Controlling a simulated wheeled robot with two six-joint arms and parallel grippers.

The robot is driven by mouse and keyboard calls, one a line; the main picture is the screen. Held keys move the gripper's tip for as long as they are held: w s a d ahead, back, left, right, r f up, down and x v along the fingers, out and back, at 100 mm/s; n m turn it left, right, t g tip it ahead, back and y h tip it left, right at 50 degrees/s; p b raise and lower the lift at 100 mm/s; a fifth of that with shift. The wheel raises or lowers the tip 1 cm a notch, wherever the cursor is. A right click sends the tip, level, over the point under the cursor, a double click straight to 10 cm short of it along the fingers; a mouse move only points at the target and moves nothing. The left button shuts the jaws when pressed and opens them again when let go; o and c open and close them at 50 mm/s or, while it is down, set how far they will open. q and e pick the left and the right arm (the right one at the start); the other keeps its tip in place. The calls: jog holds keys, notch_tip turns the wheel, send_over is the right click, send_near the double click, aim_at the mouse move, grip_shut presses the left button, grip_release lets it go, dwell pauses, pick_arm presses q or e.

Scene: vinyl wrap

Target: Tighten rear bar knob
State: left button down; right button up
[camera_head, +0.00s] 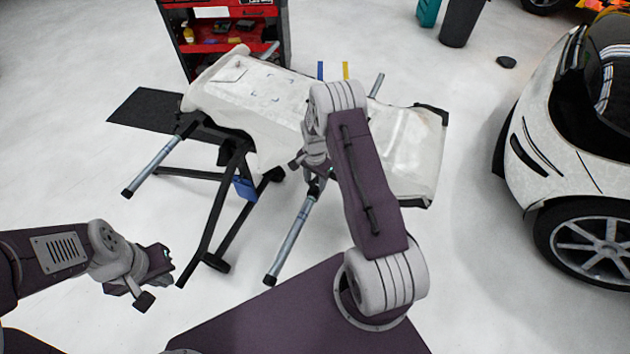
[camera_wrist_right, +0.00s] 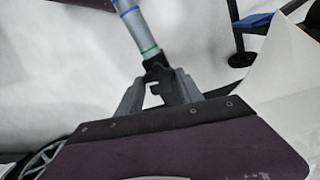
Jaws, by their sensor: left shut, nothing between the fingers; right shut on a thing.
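A white body panel (camera_head: 265,90) lies on a dark folding stand (camera_head: 228,200). A silver bar (camera_head: 290,236) with dark ends sticks out from the stand toward me. My right gripper (camera_head: 318,183) is at this bar's upper end. In the right wrist view the bar (camera_wrist_right: 138,28) has blue and green rings and ends in a black fitting with a knob (camera_wrist_right: 161,73). My right gripper (camera_wrist_right: 160,90) is shut on this black knob, between its two grey fingers. My left gripper (camera_head: 160,275) is shut and empty, low at the left, apart from the stand.
A second silver bar (camera_head: 150,170) sticks out at the stand's left. A red tool cart (camera_head: 225,35) stands behind the panel. A white car (camera_head: 570,150) is at the right. Floor between stand and car is clear.

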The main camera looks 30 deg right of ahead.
aim_at(315, 184)
jog(key=shift+w+m, duration=0.1)
jog(key=shift+m, duration=0.3)
jog(key=o, duration=1.4)
jog(key=shift+r, duration=0.1)
notch_tip(315, 184, up, 9)
